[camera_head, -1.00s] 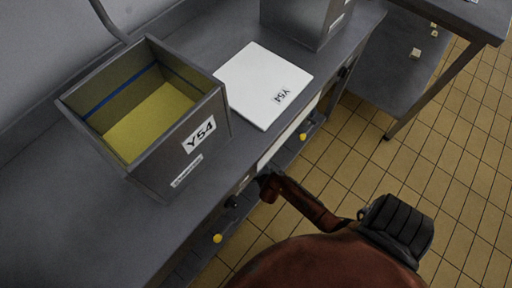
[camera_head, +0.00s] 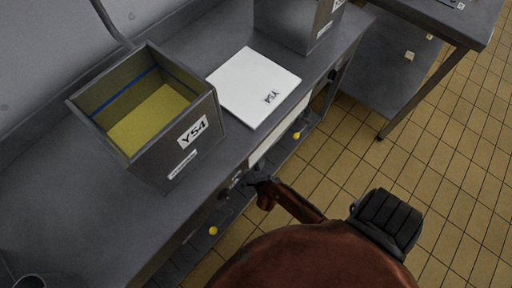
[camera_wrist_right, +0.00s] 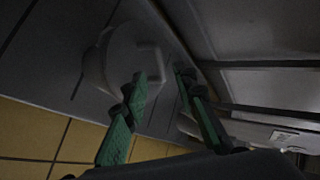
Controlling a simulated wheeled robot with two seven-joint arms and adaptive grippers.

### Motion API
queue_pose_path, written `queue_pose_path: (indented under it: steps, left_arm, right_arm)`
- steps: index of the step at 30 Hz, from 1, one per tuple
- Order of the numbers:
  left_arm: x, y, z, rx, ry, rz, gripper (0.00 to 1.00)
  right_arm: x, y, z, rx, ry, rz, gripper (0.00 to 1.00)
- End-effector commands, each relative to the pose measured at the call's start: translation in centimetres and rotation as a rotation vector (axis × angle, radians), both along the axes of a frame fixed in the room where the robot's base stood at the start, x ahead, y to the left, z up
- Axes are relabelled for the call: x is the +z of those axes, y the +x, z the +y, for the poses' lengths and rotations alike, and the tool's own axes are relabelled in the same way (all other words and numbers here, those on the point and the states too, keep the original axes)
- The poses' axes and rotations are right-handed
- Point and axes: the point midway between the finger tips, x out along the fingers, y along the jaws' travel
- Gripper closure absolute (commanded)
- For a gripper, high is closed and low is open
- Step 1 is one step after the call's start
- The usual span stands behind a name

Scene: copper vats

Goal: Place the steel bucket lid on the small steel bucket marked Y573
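No bucket or lid marked Y573 can be made out. A small dark round rim (camera_head: 28,281) shows at the bottom left corner of the head view, mostly cut off; I cannot tell what it belongs to. My left gripper cannot be made out in the head view.
A square grey bin marked Y54 (camera_head: 178,152), yellow inside, stands on the grey bench (camera_head: 90,215). A white panel marked Y54 (camera_head: 252,84) lies beside it. Another grey box (camera_head: 300,25) stands behind. Another table (camera_head: 440,22) is at upper right; tiled floor is open at right.

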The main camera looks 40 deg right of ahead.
Motion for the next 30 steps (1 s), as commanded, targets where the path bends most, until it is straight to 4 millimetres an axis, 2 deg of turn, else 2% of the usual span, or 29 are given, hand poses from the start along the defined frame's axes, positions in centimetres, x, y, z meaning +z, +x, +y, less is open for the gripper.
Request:
queue_pose_path:
  steps: [1,2,3,6,12,24,26,30]
  left_arm:
    - [0.8,-0.5,0.5,0.003,0.016,0.022,0.60]
    - [0.8,-0.9,0.9,0.005,0.025,0.037,0.60]
    - [-0.6,-0.9,0.8,0.003,0.024,0.038,0.60]
    - [-2.4,-1.0,1.0,0.002,0.027,0.037,0.60]
    - [-4.5,-1.1,1.3,0.000,0.032,0.035,0.60]
    - [-5.1,-1.1,1.3,0.000,0.033,0.034,0.60]
    - [-5.1,-1.1,1.3,0.000,0.033,0.034,0.60]
    - [-5.1,-1.1,1.3,0.001,0.033,0.034,0.60]
  right_arm:
    - [1.6,-0.9,0.5,-0.001,0.001,-0.004,0.74]
    - [1.9,-1.3,0.9,-0.001,0.002,-0.006,0.74]
    - [1.8,-1.4,1.0,0.001,0.001,-0.004,0.74]
    - [2.0,-2.1,1.3,0.000,0.000,-0.002,0.74]
    - [2.5,-3.0,1.8,-0.001,0.001,0.000,0.74]
    - [2.8,-3.1,1.9,0.016,-0.013,-0.011,0.74]
    - [3.6,-2.8,2.0,0.054,-0.041,-0.038,0.74]
    - [7.3,-1.9,3.8,0.271,-0.176,-0.154,0.74]
